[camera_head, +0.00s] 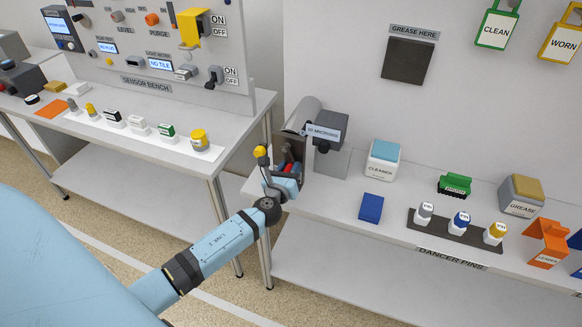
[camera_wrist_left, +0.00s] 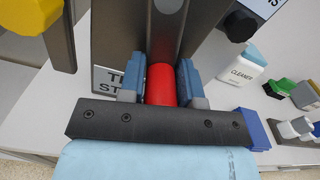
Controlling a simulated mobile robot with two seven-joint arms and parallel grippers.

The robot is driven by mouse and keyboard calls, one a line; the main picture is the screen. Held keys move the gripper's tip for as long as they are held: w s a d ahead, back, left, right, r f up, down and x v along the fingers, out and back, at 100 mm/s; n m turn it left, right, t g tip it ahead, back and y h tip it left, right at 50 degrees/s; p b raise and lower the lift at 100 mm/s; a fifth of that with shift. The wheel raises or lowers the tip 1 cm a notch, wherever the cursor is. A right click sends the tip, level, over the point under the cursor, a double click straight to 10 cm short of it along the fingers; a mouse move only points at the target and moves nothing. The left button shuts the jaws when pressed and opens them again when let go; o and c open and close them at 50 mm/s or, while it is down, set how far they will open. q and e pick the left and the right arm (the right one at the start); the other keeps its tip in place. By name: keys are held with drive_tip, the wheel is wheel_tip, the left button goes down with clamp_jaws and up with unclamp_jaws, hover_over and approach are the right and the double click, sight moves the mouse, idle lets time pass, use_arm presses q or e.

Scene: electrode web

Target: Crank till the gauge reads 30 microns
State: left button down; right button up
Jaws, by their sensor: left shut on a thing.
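The gauge (camera_head: 323,132) is a dark box on a grey stand at the left end of the right bench. Its pale display shows a number and the word MICRONS; the number is too small to read surely. Beside it is a dark machine block with a grey roller (camera_head: 303,115). A red crank handle (camera_wrist_left: 160,85) sticks out toward my left gripper (camera_head: 288,172). In the left wrist view the blue fingers (camera_wrist_left: 158,80) are shut on both sides of the red handle. My right gripper is not in view.
A yellow-knobbed lever (camera_head: 261,152) stands just left of my left gripper. To the right are a cleaner box (camera_head: 383,160), a blue block (camera_head: 371,208) and dancer pins (camera_head: 460,220). The sensor bench (camera_head: 130,130) is at left, across a gap.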

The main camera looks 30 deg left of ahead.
use_arm(q)
drive_tip(key=shift+s+a+m+p, duration=0.1)
drive_tip(key=shift+a+m+p, duration=0.3)
drive_tip(key=shift+m, duration=0.55)
drive_tip(key=shift+s+a+m+p, duration=0.1)
drive_tip(key=shift+a+m+p, duration=0.15)
drive_tip(key=shift+m+p, duration=0.55)
drive_tip(key=shift+s+a+m+p, duration=0.1)
drive_tip(key=shift+a+m+p, duration=0.2)
drive_tip(key=shift+m, duration=0.85)
drive_tip(key=shift+a+f, duration=0.1)
